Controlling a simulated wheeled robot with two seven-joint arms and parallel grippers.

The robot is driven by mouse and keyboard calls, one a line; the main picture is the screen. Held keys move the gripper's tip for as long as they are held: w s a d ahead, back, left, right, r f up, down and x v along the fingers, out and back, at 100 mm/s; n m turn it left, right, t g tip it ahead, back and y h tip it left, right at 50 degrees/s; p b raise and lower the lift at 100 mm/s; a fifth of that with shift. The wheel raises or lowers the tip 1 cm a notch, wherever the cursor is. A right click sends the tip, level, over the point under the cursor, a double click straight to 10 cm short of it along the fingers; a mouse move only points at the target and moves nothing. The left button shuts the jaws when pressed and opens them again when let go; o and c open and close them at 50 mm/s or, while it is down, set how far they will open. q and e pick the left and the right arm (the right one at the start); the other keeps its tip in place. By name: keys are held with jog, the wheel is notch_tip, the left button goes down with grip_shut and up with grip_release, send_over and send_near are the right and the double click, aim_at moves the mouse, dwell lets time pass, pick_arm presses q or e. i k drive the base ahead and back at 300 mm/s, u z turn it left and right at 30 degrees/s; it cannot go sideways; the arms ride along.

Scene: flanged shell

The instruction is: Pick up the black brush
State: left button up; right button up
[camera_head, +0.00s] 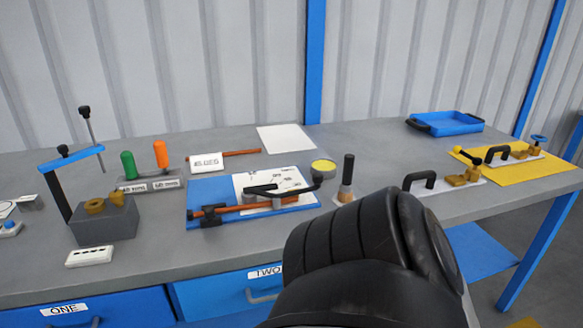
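A black upright handle (348,169) with a tan lower part stands on a small light base on the grey workbench, right of the blue board. It looks like the black brush, but its lower end is too small to make out clearly. It stands free, with nothing holding it. Neither gripper's fingers show in this view. A large black ridged link of my own arm fills the lower middle, in front of the bench edge and below the handle.
The blue board (205,192) carries papers, a copper-coloured rod and a black clamp. A blue tray (446,124) sits at back right. Bare bench lies behind the handle.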

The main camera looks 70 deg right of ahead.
aim_at(345, 188)
jog(key=z, duration=1.95)
